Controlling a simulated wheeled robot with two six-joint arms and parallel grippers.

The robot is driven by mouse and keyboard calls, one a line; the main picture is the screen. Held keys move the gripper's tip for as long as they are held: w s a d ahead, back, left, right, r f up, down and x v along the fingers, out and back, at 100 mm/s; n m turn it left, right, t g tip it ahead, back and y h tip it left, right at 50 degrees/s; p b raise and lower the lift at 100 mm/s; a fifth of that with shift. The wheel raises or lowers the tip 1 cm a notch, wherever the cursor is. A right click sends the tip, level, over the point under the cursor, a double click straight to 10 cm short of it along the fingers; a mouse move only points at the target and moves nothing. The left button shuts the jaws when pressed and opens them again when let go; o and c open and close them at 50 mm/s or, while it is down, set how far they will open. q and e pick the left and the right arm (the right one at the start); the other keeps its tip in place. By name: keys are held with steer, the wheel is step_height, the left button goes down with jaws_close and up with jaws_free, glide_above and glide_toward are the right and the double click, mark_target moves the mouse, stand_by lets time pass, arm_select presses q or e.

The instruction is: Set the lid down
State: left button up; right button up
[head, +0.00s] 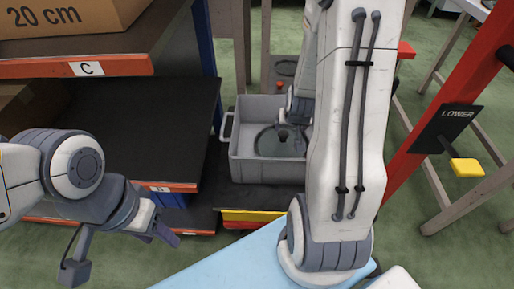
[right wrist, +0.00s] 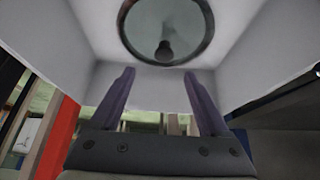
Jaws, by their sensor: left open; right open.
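The round glass lid (head: 268,143) with its dark rim and small knob lies inside the grey bin (head: 240,165), apparently flat on the bin's floor. The right wrist view also shows the lid (right wrist: 165,20), beyond my fingertips, with its knob pointing toward me. My right gripper (right wrist: 160,75) is open and empty, with a gap between its fingers and the knob. In the head view my right arm reaches into the bin and hides part of its right side. My left gripper (head: 118,252) is open and empty at the lower left, far from the lid.
The bin stands on a dark surface with a yellow and red front edge (head: 255,216). A shelf rack with orange edges (head: 110,66) and a cardboard box (head: 70,18) is on the left. A red post (head: 455,85) with a yellow "LOWER" lever (head: 467,167) is on the right.

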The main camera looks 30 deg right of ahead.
steer(key=s+a+r+n+g+y, duration=0.1)
steer(key=a+r+n+y, duration=0.15)
steer(key=a, duration=0.85)
steer(key=s+a+r+n+y, duration=0.2)
steer(key=a+r+n, duration=0.2)
steer(key=a, duration=0.8)
steer(key=s+a+r+n+g, duration=0.2)
steer(key=s+a+n, duration=0.1)
steer(key=s, duration=0.5)
steer(key=s+a+r+n+g, duration=0.2)
steer(key=s+a+r+n, duration=0.1)
steer(key=s+a, duration=0.3)
steer(key=shift+s+n, duration=0.55)
steer(key=shift+s, duration=0.3)
steer(key=shift+r, duration=0.2)
